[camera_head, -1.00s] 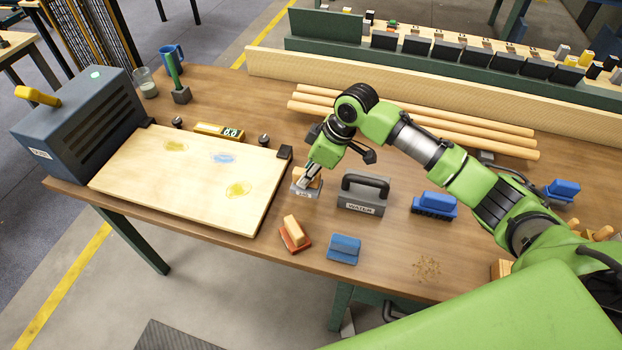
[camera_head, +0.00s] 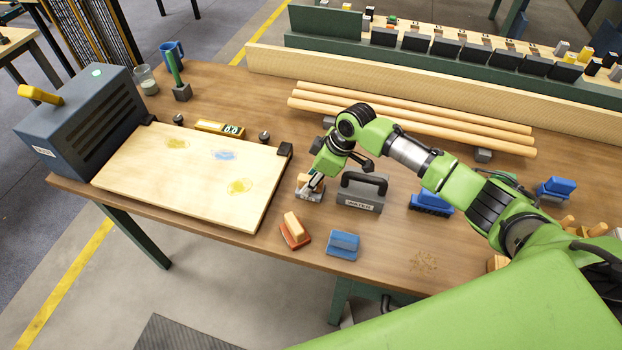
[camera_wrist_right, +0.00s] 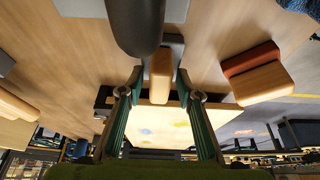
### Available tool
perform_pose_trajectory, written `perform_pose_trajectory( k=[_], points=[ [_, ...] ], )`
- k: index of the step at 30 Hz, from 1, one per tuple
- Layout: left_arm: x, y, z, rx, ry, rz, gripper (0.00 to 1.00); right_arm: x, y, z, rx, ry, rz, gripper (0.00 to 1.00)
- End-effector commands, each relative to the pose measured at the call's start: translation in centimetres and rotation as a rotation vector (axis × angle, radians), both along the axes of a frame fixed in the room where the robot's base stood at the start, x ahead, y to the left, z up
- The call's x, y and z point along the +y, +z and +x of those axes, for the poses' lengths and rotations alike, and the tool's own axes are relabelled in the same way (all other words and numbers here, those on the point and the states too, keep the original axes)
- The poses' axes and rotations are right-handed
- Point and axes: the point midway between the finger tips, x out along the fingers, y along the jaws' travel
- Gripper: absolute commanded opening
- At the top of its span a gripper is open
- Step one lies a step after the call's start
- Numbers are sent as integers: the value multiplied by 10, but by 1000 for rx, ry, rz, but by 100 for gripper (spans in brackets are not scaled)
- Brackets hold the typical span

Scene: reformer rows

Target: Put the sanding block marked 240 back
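A grey sanding block (camera_head: 314,197) with a wooden handle rests on the bench, right of the pale board (camera_head: 190,180). Its front carries a small label that I cannot read with certainty. My right gripper (camera_head: 312,183) is down at this block. In the right wrist view the wooden handle (camera_wrist_right: 160,75) stands between the two fingers of the right gripper (camera_wrist_right: 159,78), with narrow gaps on both sides, so the gripper looks open around it. A red block with a wooden handle (camera_head: 295,230) lies nearer the front edge. My left gripper is not in view.
A grey block marked WATER with a black handle (camera_head: 362,192) stands close right of the gripper. A blue block (camera_head: 343,245) and a blue brush (camera_head: 431,203) lie nearby. Wooden dowels (camera_head: 420,122) lie behind. A grey-blue machine (camera_head: 80,120) stands at left.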

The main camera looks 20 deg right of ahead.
Motion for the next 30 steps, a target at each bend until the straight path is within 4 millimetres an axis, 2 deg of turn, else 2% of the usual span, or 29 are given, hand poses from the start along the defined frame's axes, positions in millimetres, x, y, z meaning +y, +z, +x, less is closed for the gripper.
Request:
perform_pose_trajectory(
  k=[9, 13, 17, 24, 30],
  points=[
    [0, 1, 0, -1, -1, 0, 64, 0, 1, 0, 0, 0, 0, 34],
    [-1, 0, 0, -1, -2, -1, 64, -2, 9, -1, -3, -1, 1, 34],
    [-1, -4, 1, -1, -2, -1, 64, -10, 29, -5, -4, -1, -1, 34],
    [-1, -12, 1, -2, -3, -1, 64, -26, 77, -16, -4, 0, 0, 34],
    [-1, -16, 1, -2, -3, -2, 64, -35, 105, -23, -3, -1, 1, 34]
  ],
)
